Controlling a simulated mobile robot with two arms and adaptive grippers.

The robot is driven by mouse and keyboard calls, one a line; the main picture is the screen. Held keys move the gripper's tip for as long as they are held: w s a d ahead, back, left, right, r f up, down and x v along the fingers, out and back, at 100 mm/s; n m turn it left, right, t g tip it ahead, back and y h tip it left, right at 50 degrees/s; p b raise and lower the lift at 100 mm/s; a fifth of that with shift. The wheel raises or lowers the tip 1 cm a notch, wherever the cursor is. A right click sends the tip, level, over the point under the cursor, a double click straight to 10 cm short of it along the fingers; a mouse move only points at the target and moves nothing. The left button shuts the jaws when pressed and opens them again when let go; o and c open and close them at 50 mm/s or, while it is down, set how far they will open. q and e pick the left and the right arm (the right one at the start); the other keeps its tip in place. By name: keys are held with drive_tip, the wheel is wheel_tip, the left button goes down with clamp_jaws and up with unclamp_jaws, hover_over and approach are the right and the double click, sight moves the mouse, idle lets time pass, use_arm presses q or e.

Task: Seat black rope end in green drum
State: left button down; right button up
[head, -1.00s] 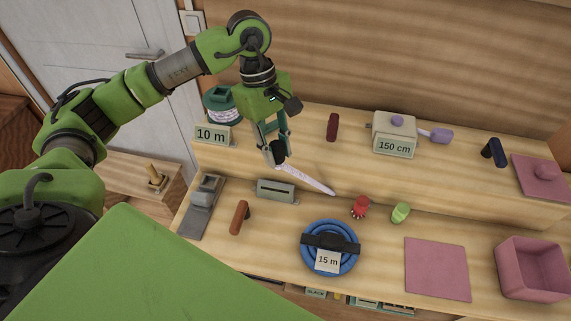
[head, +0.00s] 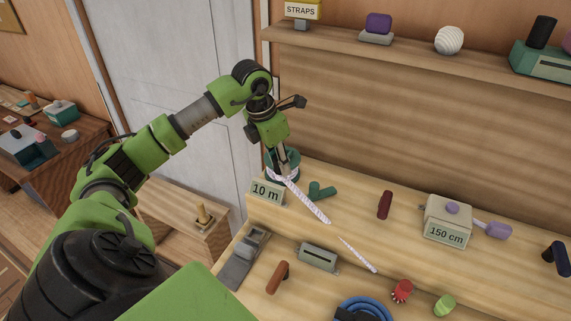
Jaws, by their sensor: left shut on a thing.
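The green drum (head: 295,161) stands at the left end of the raised shelf, behind a "10 m" sign (head: 266,192). My left gripper (head: 284,169) points down at the drum and covers much of it. It is shut on a whitish, pink-flecked rope (head: 310,204), close to one end. The rope slants down to the right from the fingers; a further length lies lower on the bench, with a gap between them. The black end is not clear at the fingers, and I cannot tell whether it is inside the drum. My right gripper is not in view.
A dark green handle-shaped piece (head: 321,191) lies right of the drum. A dark red cylinder (head: 384,205) and a "150 cm" box (head: 447,221) stand farther right. Below are a grey slotted block (head: 319,257), a brown handle (head: 278,277) and a blue coil (head: 364,309).

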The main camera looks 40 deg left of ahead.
use_arm(q)
drive_tip(key=shift+w+a+r, duration=0.1)
drive_tip(key=shift+w+a, duration=0.2)
drive_tip(key=w+a+p, duration=0.1)
drive_tip(key=w+a, duration=0.1)
drive_tip(key=w+a+p, duration=0.1)
drive_tip(key=w+a, duration=0.1)
drive_tip(key=w, duration=0.1)
drive_tip(key=shift+w+a, duration=0.1)
drive_tip(key=shift+w+a+p, duration=0.55)
drive_tip(key=shift+w+a, duration=0.9)
drive_tip(key=shift+w, duration=0.2)
idle(0.6)
drive_tip(key=shift+f+b, duration=0.7)
drive_tip(key=shift+f, duration=0.75)
idle(1.3)
